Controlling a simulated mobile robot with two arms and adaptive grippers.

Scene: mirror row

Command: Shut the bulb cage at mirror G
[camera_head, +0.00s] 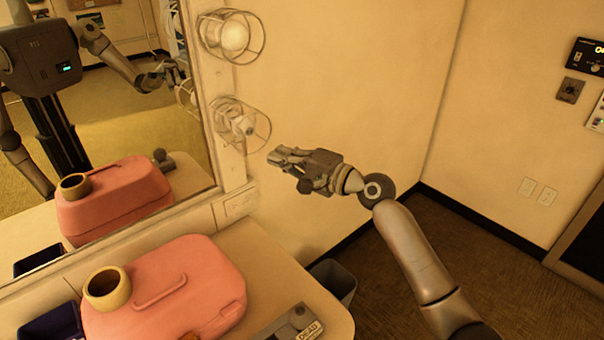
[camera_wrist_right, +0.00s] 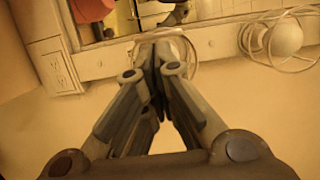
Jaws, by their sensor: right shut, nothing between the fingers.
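Two wire bulb cages are on the right post of the mirror frame (camera_head: 218,120). The upper cage (camera_head: 231,37) surrounds a glowing round bulb. The lower cage (camera_head: 240,124) stands out from the post around a paler fitting; I cannot tell whether it is fully shut. No letter G is readable. My right gripper (camera_head: 280,158) is shut and empty, just right of and below the lower cage, with its fingers toward the post. In the wrist view, the fingers (camera_wrist_right: 160,62) hide much of a cage wire (camera_wrist_right: 187,45); another cage with a bulb (camera_wrist_right: 284,40) is at right. My left gripper is not directly in view.
A pink case (camera_head: 190,275) with a yellow ring-shaped item (camera_head: 107,288) sits on the counter (camera_head: 262,272). A dark blue bin (camera_head: 52,325) and a grey holder marked DEAD (camera_head: 297,325) stand nearby. A waste bin (camera_head: 336,280) is beside the counter.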

